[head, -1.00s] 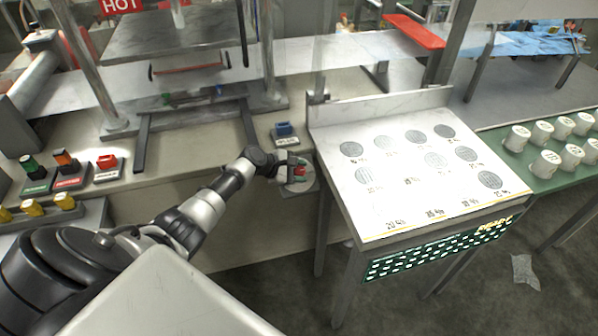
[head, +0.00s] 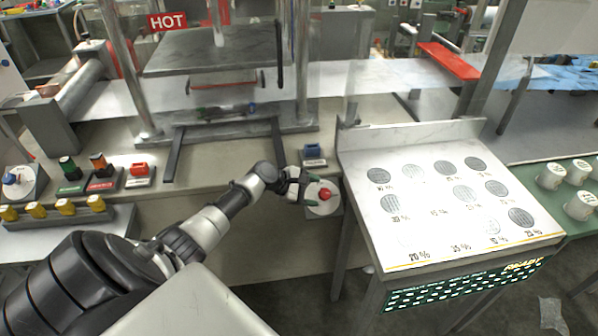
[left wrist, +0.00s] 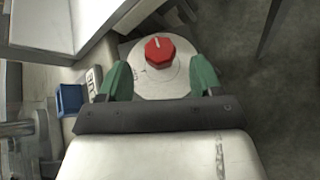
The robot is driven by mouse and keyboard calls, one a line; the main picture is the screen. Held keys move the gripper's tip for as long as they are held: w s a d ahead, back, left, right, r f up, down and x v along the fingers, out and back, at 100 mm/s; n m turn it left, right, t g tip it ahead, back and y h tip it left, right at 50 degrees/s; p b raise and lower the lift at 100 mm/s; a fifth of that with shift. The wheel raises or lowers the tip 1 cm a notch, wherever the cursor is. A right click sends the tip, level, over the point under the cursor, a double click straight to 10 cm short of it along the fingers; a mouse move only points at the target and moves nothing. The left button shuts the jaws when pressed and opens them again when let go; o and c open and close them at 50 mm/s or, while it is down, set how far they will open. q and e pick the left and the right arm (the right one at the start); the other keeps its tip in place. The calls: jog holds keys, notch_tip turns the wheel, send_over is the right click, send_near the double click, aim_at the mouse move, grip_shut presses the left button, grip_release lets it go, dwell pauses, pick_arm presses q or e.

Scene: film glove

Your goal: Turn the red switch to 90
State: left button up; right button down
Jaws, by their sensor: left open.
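The red switch (head: 325,194) is a faceted knob on a round pale dial plate (head: 314,211), at the right end of the beige bench. In the left wrist view the red switch (left wrist: 160,50) shows a white mark pointing up and slightly left; the dial's print is too small to read. My left gripper (head: 307,190) is just left of the switch in the head view. In the left wrist view its green fingers (left wrist: 160,64) are apart, one to each side of the knob and short of it, with nothing held. My right gripper is not in view.
A blue switch (head: 312,151) stands behind the red one. A white sloped panel (head: 440,240) with grey discs stands close on the right. Green, orange and red switches (head: 140,169) and yellow knobs (head: 62,203) are on the left. A press marked HOT (head: 205,52) stands behind.

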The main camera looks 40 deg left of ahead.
pick_arm(q)
jog(key=v, duration=0.6)
jog(key=shift+d, duration=0.1)
jog(key=shift+f, duration=0.1)
jog(key=s+d+f+m+g+y, duration=0.1)
jog(key=s+f+m+g+y, duration=0.15)
jog(key=s+f, duration=0.55)
jog(key=s+d+f+m+g+y, duration=0.1)
jog(key=s+d+f+m, duration=0.2)
jog(key=f, duration=0.8)
jog(key=s+f+m+g+y, duration=0.2)
jog(key=s+f+m, duration=0.1)
jog(key=s+f, duration=0.55)
jog(key=s+d+f+m+g, duration=0.1)
jog(key=s+d+f+m, duration=0.3)
jog(key=s, duration=0.4)
jog(key=s+d+f+m+g+y, duration=0.1)
jog(key=s+d+f+m, duration=0.4)
jog(key=s, duration=0.4)
jog(key=s+d+f+m+g, duration=0.1)
jog(key=s+d+f+m, duration=0.4)
jog(key=s, duration=0.4)
jog(key=shift+d+m, duration=0.75)
jog(key=shift+m, duration=0.1)
jog(key=shift+s, duration=0.1)
